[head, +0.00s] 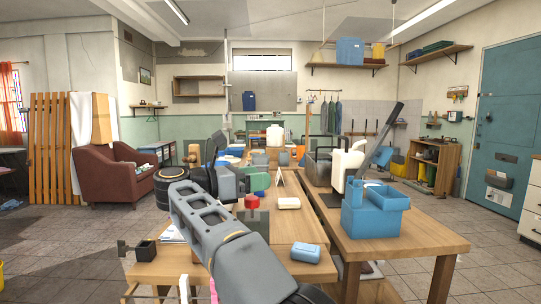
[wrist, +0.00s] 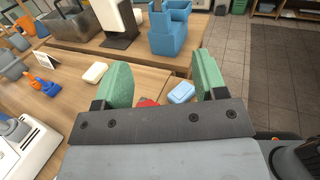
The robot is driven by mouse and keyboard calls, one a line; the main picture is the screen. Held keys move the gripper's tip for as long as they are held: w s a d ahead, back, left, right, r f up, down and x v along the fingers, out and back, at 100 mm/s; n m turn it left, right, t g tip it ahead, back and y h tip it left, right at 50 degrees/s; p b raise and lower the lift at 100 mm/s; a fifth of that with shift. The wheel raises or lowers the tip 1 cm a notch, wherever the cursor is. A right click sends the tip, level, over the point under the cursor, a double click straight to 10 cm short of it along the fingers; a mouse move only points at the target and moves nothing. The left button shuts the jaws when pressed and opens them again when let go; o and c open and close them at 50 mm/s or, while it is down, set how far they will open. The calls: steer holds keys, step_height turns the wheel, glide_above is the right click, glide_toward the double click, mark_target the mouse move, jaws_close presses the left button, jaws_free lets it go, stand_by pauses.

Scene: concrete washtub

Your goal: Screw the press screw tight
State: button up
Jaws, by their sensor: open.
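My gripper (head: 258,181) is raised over the middle workbench in the head view, partly hidden by my own arm. In the wrist view my gripper (wrist: 164,84) shows two green fingers wide apart, with nothing between them. A small dark block with a T-shaped screw handle (head: 123,248) is at the bench's near left edge, apart from my gripper. It may be the press screw; I cannot tell how far it is turned in. A red knob on a dark block (head: 252,202) stands beyond my arm; only a red part (wrist: 149,103) shows in the wrist view.
A light blue box (head: 306,252) and a cream block (head: 289,203) lie on the middle bench (head: 300,228). A blue container (head: 372,212) stands on the right bench. A folded white card (head: 280,178) stands farther back. Tiled floor is open at the left.

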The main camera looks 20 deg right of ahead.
steer(key=s+r, duration=0.6)
steer(key=s, duration=0.5)
steer(key=shift+s+r+p, duration=0.2)
steer(key=shift+r+p, duration=0.1)
steer(key=shift+r, duration=0.1)
steer(key=shift+w, duration=0.1)
